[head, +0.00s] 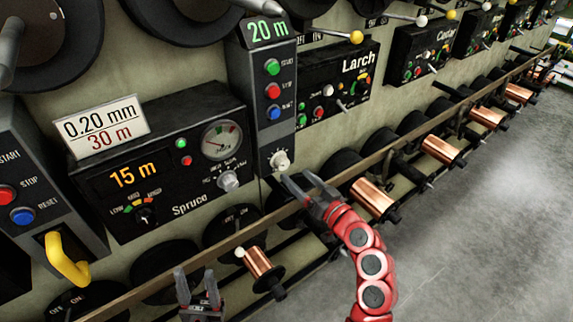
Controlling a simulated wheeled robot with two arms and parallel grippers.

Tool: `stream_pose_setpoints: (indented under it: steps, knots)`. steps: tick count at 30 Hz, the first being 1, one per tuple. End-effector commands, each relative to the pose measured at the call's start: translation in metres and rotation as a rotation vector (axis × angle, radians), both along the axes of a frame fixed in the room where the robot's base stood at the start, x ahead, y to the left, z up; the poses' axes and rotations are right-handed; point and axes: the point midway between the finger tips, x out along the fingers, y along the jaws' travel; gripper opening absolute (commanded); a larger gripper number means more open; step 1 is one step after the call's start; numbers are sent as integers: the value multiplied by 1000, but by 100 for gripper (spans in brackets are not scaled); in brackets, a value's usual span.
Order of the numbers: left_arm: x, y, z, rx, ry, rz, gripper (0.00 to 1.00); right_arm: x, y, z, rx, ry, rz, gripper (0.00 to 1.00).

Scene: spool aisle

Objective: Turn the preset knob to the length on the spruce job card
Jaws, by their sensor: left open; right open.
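The spruce job card (101,126) is a white card reading 0.20 mm and 30 m, standing on top of the black Spruce panel (190,195). To the right, a grey pillar (260,135) has a green display (266,30) reading 20 m. A white knob (280,160) sits low on the pillar, likely the preset knob; its pointer is too small to read. My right gripper (297,178), on the red arm, is open just below and right of this knob, and contact cannot be told. My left gripper (196,273) is open and empty at the bottom, below the Spruce panel.
The Spruce panel has an orange 15 m display (126,175), a gauge (222,140), a grey knob (228,181) and a black selector (146,215). A rail (185,263) and copper spools (372,198) run below. A yellow handle (66,260) juts out left. The floor at right is clear.

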Motion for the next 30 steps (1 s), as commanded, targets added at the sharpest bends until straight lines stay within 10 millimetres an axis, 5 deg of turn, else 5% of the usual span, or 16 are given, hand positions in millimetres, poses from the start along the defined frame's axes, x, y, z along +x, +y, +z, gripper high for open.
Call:
stream_pose_setpoints:
  steps: [9, 21, 30]
  knots:
    - [0, 0, 3, 0, 0, 0, 50, 43, 31, 0, 1, -1, 0, 82]
    - [0, 0, 3, 0, 0, 0, 50, 49, 35, -1, 0, 1, -2, 82]
    - [0, 0, 3, 0, 0, 0, 50, 49, 35, -1, 0, 1, -2, 29]
